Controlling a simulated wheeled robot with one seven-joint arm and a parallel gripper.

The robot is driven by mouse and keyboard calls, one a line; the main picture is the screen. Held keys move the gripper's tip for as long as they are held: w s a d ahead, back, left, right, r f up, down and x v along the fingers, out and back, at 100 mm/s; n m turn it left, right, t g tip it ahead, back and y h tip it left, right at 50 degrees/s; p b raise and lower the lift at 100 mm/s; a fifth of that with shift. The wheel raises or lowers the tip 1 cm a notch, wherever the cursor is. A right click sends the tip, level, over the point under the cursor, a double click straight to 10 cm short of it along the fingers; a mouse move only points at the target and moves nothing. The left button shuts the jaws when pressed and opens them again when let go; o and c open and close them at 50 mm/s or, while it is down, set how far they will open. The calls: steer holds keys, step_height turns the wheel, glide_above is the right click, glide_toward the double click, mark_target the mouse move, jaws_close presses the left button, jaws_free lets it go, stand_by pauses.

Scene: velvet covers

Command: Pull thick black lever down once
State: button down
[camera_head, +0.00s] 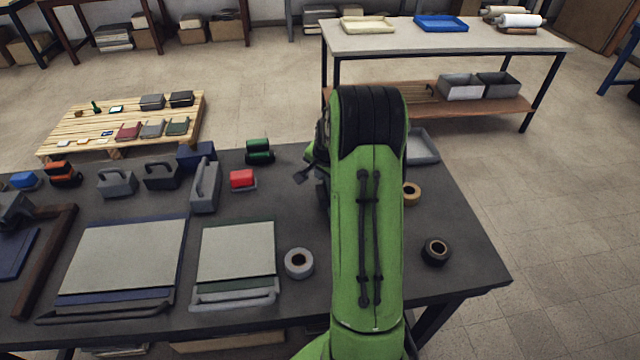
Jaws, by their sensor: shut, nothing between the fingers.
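My gripper (304,175) shows as a small dark shape at the left side of my green arm, over the table. It is shut and empty, and my arm hides part of it. A dark bar (105,312) runs along the front edge of a pale board with a blue edge. A black device with a raised handle (163,175) stands farther back on the table. I cannot tell for sure which of these is the thick black lever. Neither touches my gripper; both are to its left.
The dark table (300,215) also holds a grey-handled device (206,187), a red block (242,179), a second pale board (236,252) and tape rolls (299,262). A grey tray (421,147) lies behind my arm.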

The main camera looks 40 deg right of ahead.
mark_target(323, 187)
steer(key=shift+s+a+f+b, duration=0.3)
steer(key=shift+s+f+b, duration=0.2)
steer(key=shift+f, duration=0.25)
steer(key=shift+s+a+f+b, duration=0.25)
steer(key=shift+s+f+b, duration=0.25)
steer(key=shift+f, duration=0.25)
stand_by(0.3)
stand_by(0.4)
steer(key=shift+w+d+r+p, duration=0.2)
steer(key=shift+d+r+p, duration=0.1)
steer(key=shift+r+p, duration=0.1)
steer(key=shift+r, duration=0.1)
steer(key=r+p, duration=0.1)
steer(key=w+d+r+p, duration=0.1)
steer(key=r, duration=0.1)
steer(key=w+r+p, duration=0.1)
steer(key=p, duration=0.1)
steer(key=shift+w+d+r, duration=0.15)
steer(key=shift+w+r, duration=0.05)
steer(key=shift+r, duration=0.15)
stand_by(0.5)
